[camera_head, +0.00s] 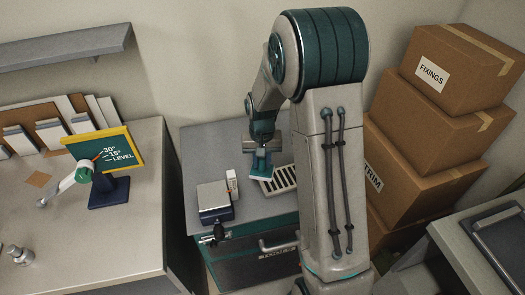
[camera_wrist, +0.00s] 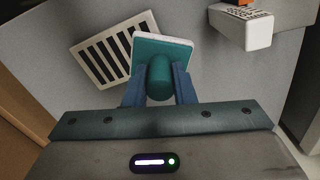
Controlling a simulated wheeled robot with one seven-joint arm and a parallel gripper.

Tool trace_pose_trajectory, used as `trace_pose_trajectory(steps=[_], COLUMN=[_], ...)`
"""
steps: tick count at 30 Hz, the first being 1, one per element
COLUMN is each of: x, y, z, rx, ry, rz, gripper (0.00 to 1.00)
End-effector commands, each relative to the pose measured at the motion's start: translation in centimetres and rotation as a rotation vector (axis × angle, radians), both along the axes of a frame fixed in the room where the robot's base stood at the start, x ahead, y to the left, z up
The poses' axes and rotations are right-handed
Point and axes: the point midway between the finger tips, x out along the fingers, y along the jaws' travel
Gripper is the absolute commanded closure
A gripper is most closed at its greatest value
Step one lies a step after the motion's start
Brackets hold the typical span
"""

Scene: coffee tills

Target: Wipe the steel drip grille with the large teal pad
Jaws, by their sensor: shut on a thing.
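The large teal pad (camera_wrist: 148,53) has a teal back, a pale rim and a rounded teal grip (camera_wrist: 159,78). My gripper (camera_wrist: 160,88) is shut on that grip between its two blue fingers. In the head view the pad (camera_head: 262,172) hangs under my gripper (camera_head: 262,158), just left of the grille. The drip grille (camera_head: 281,179) is a pale slatted plate with dark slots, partly hidden behind my arm. In the wrist view the grille (camera_wrist: 106,52) lies to the left of the pad, and the pad overlaps its right edge. I cannot tell whether they touch.
A small scale-like device (camera_head: 214,199) and a white block (camera_head: 231,184) stand left of the grille on the grey counter (camera_head: 196,146). A yellow-edged angle sign (camera_head: 105,150) stands on the left table. Stacked cartons (camera_head: 455,75) rise at right.

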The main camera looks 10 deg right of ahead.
Motion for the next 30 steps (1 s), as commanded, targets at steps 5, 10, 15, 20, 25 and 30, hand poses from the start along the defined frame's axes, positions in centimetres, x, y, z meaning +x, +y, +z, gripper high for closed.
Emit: trace_pose_trajectory(steps=[5,10,15,20,25,30], x=[0.1,0.0,0.0,0.0,0.0,0.1], y=[0.0,-0.1,-0.1,-0.1,-0.1,-0.1], z=[2.0,2.9,2.8,2.8,2.8,3.4], rx=[-0.001,0.000,0.000,0.000,0.000,0.000], ry=[-0.003,-0.002,-0.002,-0.002,-0.002,-0.002], rz=[-0.001,-0.001,-0.001,-0.001,-0.001,-0.001], gripper=[1.00,1.00,1.00,1.00,1.00,1.00])
